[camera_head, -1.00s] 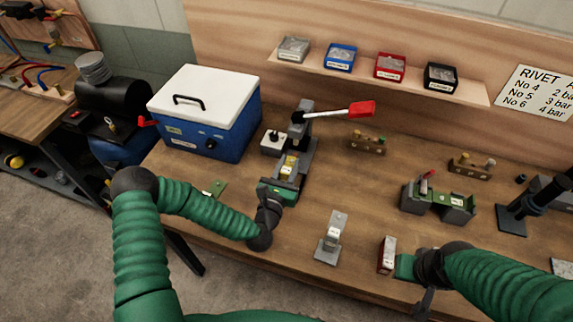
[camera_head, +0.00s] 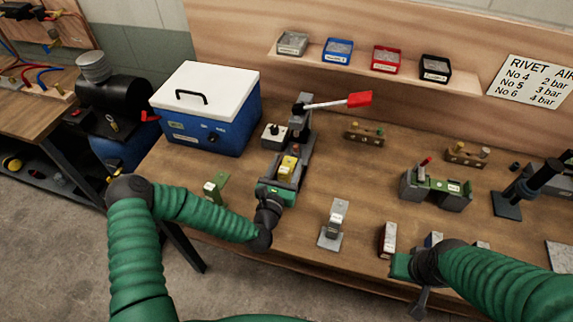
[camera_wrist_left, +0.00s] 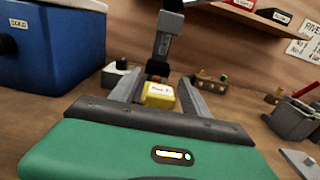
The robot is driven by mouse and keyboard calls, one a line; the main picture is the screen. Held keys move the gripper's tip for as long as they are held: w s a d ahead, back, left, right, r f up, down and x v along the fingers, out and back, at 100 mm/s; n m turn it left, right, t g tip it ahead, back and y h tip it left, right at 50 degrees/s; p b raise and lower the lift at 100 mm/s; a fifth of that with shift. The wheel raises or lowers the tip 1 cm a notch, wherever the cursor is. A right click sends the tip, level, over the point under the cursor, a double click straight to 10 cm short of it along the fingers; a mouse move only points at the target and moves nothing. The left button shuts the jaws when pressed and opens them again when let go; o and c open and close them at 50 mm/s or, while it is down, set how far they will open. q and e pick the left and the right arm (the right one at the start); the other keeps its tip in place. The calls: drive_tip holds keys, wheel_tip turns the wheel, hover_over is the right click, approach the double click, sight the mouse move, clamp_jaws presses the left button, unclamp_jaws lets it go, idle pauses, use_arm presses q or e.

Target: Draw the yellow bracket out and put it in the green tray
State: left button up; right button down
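The yellow bracket (camera_head: 288,168) sits low in front of a grey lever press (camera_head: 301,122) with a red-tipped handle. It also shows in the left wrist view (camera_wrist_left: 159,95), with a white label on top. My left gripper (camera_head: 283,172) is open, its grey bars on either side of the bracket; contact cannot be told. Its green body fills the bottom of the wrist view. My right gripper (camera_head: 400,266) is low at the right front edge; its fingers do not show clearly. No clear green tray shows; a small green piece (camera_head: 216,187) stands behind my left forearm.
A blue cooler box (camera_head: 207,110) with a white lid stands left of the press. A grey and green fixture (camera_head: 436,188) stands right. The middle of the bench is clear.

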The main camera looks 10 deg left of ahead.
use_arm(q)
drive_tip(key=shift+s, duration=0.1)
drive_tip(key=shift+s+f, duration=0.15)
drive_tip(key=shift+s, duration=0.25)
drive_tip(key=s, duration=0.3)
drive_tip(key=s+b, duration=0.1)
drive_tip(key=s, duration=0.2)
drive_tip(key=s+b, duration=0.1)
drive_tip(key=s, duration=0.3)
drive_tip(key=shift+a, duration=0.3)
drive_tip(key=s+p, duration=0.2)
drive_tip(key=s, duration=0.1)
drive_tip(key=s+p, duration=0.1)
drive_tip(key=s, duration=0.2)
drive_tip(key=shift+a+p, duration=0.2)
drive_tip(key=shift+p, duration=0.15)
drive_tip(key=shift+w, duration=0.1)
